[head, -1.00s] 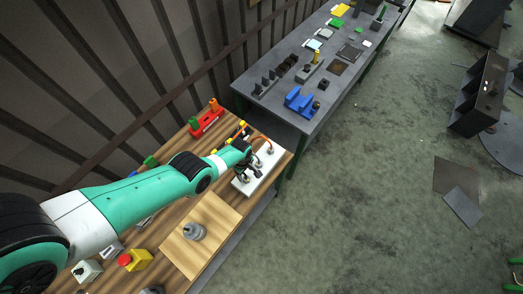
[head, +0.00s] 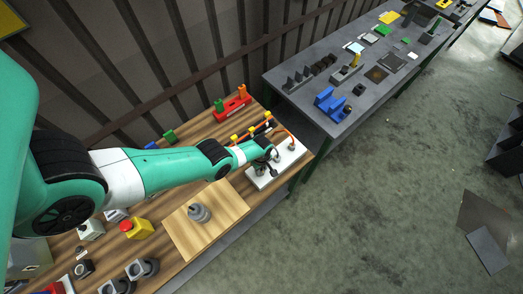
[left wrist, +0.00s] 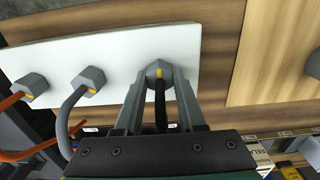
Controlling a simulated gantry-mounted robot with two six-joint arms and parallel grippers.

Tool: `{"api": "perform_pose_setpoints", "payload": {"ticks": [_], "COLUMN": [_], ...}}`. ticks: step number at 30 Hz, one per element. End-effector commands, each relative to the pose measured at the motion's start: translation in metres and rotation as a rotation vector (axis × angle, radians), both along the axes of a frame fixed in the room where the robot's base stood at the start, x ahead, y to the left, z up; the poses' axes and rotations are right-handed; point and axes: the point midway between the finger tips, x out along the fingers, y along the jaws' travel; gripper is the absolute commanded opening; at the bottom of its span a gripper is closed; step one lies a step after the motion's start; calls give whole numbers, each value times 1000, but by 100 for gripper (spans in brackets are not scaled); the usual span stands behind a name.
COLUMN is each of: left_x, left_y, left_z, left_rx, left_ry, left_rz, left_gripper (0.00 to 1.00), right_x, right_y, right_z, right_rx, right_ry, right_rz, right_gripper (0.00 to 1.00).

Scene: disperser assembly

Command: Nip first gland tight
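A white plate (head: 291,160) lies on the wooden bench and carries three grey hex glands. It fills the upper left of the left wrist view (left wrist: 115,45). The gland with the black cable (left wrist: 158,70) sits at the plate's right end in that view. My left gripper (left wrist: 160,80) has one finger on each side of it, and both fingertips look pressed against its flats. The middle gland (left wrist: 89,79) has a grey cable and the far left gland (left wrist: 33,87) an orange one. In the head view my left gripper (head: 267,168) is over the plate's near end.
A light wooden board (head: 220,215) with a grey round part (head: 199,212) lies beside the plate. A red stand (head: 234,104) is behind, and a yellow box with a red button (head: 137,228) is at the lower left. A grey table (head: 345,75) stands beyond.

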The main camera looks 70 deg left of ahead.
Motion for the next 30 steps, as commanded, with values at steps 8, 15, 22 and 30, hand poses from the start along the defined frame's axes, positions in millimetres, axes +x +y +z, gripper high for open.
{"api": "perform_pose_setpoints", "payload": {"ticks": [8, 15, 22, 30], "left_x": [0, 0, 0, 0], "left_y": [0, 0, 0, 0], "left_z": [0, 0, 0, 0], "left_rx": [0, 0, 0, 0], "left_ry": [0, 0, 0, 0], "left_rz": [0, -19, -112, -325], "left_gripper": [0, 0, 0, 0], "right_x": [0, 0, 0, 0], "right_y": [0, 0, 0, 0], "right_z": [0, 0, 0, 0], "right_rx": [0, 0, 0, 0], "right_ry": [0, 0, 0, 0], "right_rz": [0, 0, 0, 0], "right_gripper": [69, 69, 69, 69]}}
